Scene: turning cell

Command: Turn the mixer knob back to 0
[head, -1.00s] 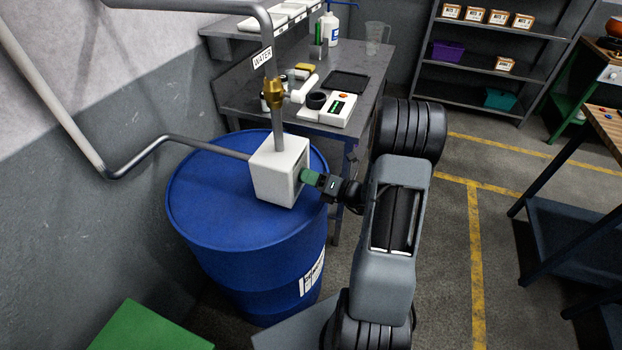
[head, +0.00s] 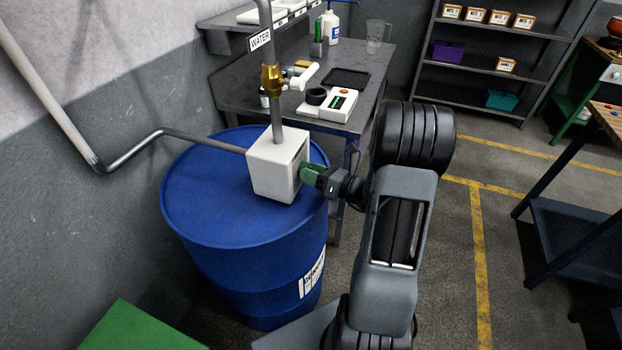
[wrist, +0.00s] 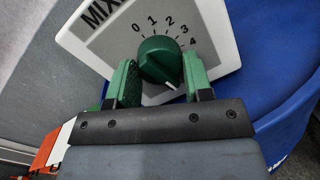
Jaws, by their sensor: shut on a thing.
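The white mixer box (head: 277,168) sits over the blue drum at the end of a pipe. In the wrist view, its face (wrist: 213,38) carries "MIX" lettering, partly cut off, and numbers 0 to 4 in an arc. The round green mixer knob (wrist: 159,58) is below the numbers, with a small white mark at its lower right edge, away from the numbers. My gripper (wrist: 160,80), with green fingers, is shut on the knob, one finger on each side. In the head view my gripper (head: 310,173) is at the box's right face, and the knob is hidden.
The blue drum (head: 215,205) stands below the box. A pipe labelled WATER (head: 260,40) with a brass fitting (head: 271,79) rises from the box. A grey bench (head: 240,95) with a scale (head: 328,104) is behind. Open floor (head: 450,240) lies to the right.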

